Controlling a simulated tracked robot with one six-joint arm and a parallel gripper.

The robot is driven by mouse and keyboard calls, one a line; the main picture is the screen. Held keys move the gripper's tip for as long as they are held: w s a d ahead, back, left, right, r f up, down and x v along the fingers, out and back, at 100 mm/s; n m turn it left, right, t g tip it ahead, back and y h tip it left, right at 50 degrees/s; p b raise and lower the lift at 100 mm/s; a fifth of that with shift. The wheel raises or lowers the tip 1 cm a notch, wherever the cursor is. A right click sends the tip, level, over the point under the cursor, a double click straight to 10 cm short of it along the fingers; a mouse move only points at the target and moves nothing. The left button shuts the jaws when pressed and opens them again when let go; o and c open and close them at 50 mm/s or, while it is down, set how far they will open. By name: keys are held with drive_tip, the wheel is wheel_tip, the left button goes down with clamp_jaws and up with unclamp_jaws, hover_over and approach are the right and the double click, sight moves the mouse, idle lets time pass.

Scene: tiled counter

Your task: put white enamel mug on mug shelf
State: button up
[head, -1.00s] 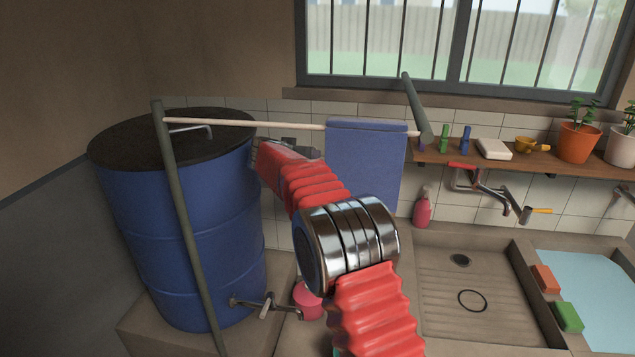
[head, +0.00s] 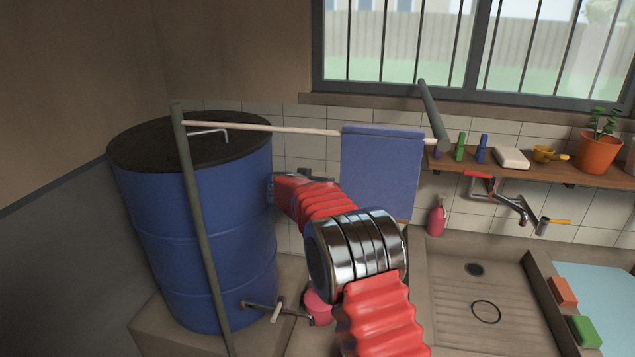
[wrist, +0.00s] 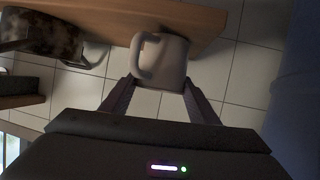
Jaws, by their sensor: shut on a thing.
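The white enamel mug (wrist: 168,62) shows in the wrist view between the two fingers of my gripper (wrist: 159,84). My gripper is shut on it. The mug's handle is on its left side in that view. A brown wooden board (wrist: 110,18), which looks like the mug shelf, runs along the top of the wrist view, and the mug overlaps its edge in the picture. I cannot tell whether they touch. In the head view my arm reaches back beside the blue barrel; the mug and fingers are hidden there.
The head view shows the blue barrel (head: 205,250), a hanging blue towel (head: 380,175) on a rail, a red soap bottle (head: 437,217), a wooden wall shelf (head: 540,168) with small items and a sink (head: 480,295).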

idle(0.3)
drive_tip(key=o, duration=1.1)
drive_tip(key=shift+f, duration=0.1)
drive_tip(key=shift+s+a+r, duration=0.15)
drive_tip(key=shift+s+r, duration=0.1)
drive_tip(key=shift+r, duration=0.05)
drive_tip(key=v, duration=1.1)
drive_tip(key=shift+s, duration=0.15)
drive_tip(key=shift+s+a, duration=0.1)
